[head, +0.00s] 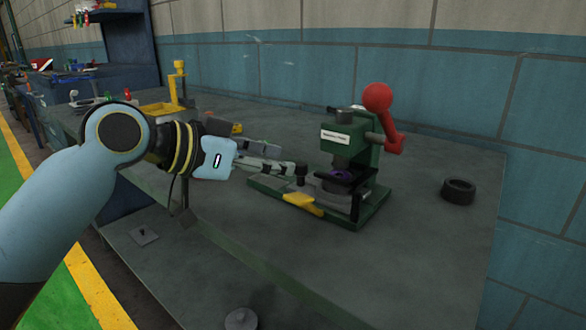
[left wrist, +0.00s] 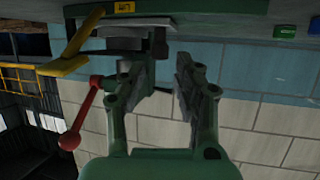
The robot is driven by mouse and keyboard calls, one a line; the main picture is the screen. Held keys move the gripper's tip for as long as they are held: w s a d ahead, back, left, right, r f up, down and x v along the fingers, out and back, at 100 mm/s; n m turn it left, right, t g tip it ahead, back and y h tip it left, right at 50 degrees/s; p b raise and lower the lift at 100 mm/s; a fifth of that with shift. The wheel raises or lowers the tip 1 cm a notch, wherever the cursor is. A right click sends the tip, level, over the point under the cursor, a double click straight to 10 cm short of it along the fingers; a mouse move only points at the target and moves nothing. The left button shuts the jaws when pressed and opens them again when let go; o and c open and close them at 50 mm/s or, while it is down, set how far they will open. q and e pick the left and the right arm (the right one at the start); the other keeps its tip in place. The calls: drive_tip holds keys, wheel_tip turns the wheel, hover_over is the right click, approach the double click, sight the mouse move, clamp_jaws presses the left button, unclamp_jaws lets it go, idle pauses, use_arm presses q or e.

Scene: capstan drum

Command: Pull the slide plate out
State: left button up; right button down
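A green press (head: 352,150) with a red ball lever (head: 378,98) stands on the bench. A grey plate, which looks like the slide plate (head: 288,188), lies low at its left front and carries a dark upright knob (head: 301,174). A yellow part (head: 302,203) sits at its front. My left gripper (head: 286,160) reaches in from the left, its fingertips just left of the knob. In the left wrist view the left gripper (left wrist: 152,68) is open with nothing between its fingers; the knob (left wrist: 160,42) shows beyond them. Whether a finger touches it, I cannot tell. My right gripper is not in view.
A black ring (head: 458,190) lies on the bench right of the press. A purple part (head: 341,174) sits inside the press. A yellow stand (head: 175,88) is at the back left.

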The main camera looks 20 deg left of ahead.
sight(292, 187)
use_arm(q)
drive_tip(key=x, duration=0.4)
drive_tip(key=shift+d, duration=0.1)
clamp_jaws()
drive_tip(key=shift+f, duration=0.1)
